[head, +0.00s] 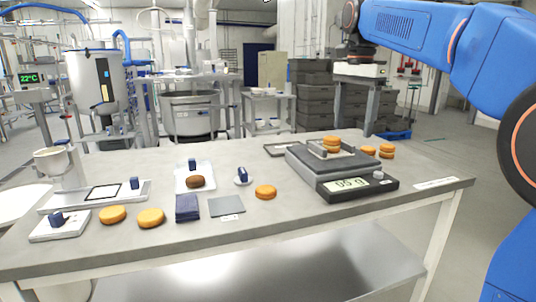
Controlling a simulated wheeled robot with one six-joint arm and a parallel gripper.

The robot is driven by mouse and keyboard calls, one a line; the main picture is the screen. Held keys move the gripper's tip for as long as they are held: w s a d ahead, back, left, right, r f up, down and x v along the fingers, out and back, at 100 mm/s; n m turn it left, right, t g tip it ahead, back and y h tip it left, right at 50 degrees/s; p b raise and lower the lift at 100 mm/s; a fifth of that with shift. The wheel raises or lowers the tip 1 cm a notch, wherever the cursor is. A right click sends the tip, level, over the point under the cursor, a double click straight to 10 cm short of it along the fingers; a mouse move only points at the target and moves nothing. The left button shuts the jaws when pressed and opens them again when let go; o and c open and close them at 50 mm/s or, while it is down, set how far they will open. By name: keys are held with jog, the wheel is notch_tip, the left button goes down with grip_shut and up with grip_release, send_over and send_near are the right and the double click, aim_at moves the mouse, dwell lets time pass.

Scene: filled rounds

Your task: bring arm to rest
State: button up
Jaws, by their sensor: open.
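My blue arm (415,25) reaches in from the right edge across the upper right, well above the worktable (300,232). Its wrist end, with an orange ring, is at the top of the head view, and I cannot make out my gripper's fingers there. The arm is apart from the scale and from everything on the table.
Dark napkins (187,207) and a grey card (226,205) lie nearby. Dark crates (311,95) stand behind.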

jog(key=s+d+f+n+t, duration=0.1)
jog(key=s+d+f+n, duration=0.1)
jog(key=s+f, duration=0.8)
jog(key=s+d+f+n+t, duration=0.2)
jog(key=s+f+n, duration=0.3)
jog(key=s+f, duration=0.5)
jog(key=s+d+f+n+t, duration=0.1)
jog(key=s+f+n, duration=0.3)
jog(key=s+f, duration=0.7)
jog(key=shift+d+f, duration=0.4)
jog(key=shift+d, duration=0.35)
